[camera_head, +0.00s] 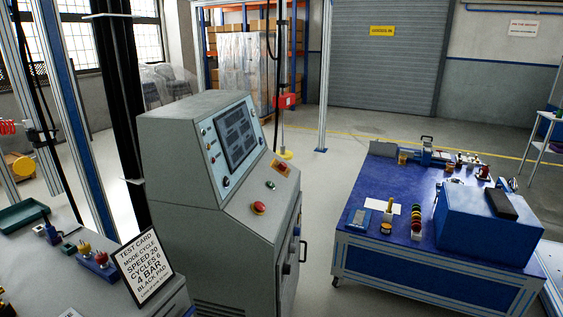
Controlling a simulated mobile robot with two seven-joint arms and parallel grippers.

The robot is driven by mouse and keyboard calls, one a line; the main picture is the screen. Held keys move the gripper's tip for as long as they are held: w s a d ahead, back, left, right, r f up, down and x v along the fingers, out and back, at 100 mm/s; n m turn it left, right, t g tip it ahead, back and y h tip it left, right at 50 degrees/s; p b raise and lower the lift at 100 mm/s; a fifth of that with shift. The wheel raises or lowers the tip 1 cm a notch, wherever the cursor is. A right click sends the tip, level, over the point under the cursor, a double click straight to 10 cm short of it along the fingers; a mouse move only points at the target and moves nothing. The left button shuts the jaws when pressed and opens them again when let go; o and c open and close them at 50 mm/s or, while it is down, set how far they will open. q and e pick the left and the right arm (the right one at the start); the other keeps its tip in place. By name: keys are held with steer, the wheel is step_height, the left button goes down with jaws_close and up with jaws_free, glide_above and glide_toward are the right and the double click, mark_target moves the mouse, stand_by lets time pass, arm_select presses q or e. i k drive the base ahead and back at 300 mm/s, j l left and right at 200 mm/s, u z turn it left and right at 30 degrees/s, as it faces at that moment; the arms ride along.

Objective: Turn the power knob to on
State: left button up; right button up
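A grey control cabinet (184,187) stands in the middle, with a sloped panel facing right. A dark display (236,135) is on the panel, with small controls (212,148) along its left edge. Neither gripper is in view.
A test card (142,265) stands on the grey bench (75,290) at lower left. A blue-topped cart (390,187) with a blue box (487,221) and several small parts stands at right. Clear floor (335,165) lies between the cabinet and cart.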

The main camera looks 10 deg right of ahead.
mark_target(283, 167)
steer(key=i+l+u, duration=0.25)
steer(key=l, duration=0.4)
steer(key=i+l+u, duration=0.1)
steer(key=i+l, duration=0.15)
steer(key=i+l+u, duration=0.15)
steer(key=l, duration=0.25)
steer(key=i+l+u, duration=0.1)
steer(key=l, duration=0.3)
